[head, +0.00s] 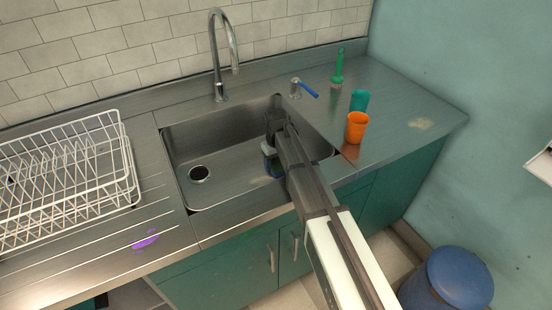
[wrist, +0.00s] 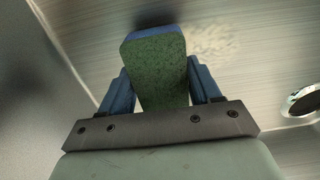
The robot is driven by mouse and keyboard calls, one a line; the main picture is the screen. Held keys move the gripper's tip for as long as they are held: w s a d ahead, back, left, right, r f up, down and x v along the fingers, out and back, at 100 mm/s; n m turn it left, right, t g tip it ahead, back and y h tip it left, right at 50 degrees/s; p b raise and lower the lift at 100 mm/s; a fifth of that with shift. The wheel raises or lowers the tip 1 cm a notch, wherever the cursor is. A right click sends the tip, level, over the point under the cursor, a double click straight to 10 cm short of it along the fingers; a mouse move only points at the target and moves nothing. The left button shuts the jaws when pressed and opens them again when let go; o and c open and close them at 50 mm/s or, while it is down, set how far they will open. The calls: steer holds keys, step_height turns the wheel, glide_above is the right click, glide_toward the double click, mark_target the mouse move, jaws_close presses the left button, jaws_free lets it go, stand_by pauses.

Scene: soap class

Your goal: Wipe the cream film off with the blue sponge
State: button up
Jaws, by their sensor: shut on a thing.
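My gripper (wrist: 160,90) is shut on the blue sponge (wrist: 155,62), whose green scouring face fills the middle of the wrist view, with blue along its edge. In the head view my gripper (head: 272,150) is down inside the sink, right of its middle. A pale cream, speckled film (wrist: 215,40) lies on the sink floor, just right of the sponge's far end in the wrist view. A dark shadow lies at the sponge's tip; I cannot tell whether it touches the floor. In the head view my arm seems to hide this film.
The steel sink (head: 225,128) has a drain (head: 199,174) and a tall faucet (head: 222,60). A cream-brown patch (head: 420,124) is on the right counter, a purple patch (head: 145,239) on the left. An orange cup (head: 356,128), teal cup (head: 360,100), green brush (head: 339,68) and dish rack (head: 65,180) stand around.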

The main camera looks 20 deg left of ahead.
mark_target(249, 184)
step_height(249, 184, down, 2)
steer(key=shift+s+a, duration=0.5)
steer(key=shift+s, duration=0.05)
steer(key=shift+s+a+f, duration=0.15)
steer(key=shift+s+a, duration=0.05)
steer(key=shift+a, duration=0.05)
steer(key=shift+s+a, duration=3.2)
steer(key=shift+w+d, duration=3.85)
steer(key=shift+w, duration=0.05)
steer(key=shift+w+d+r, duration=0.15)
steer(key=shift+r, duration=3.9)
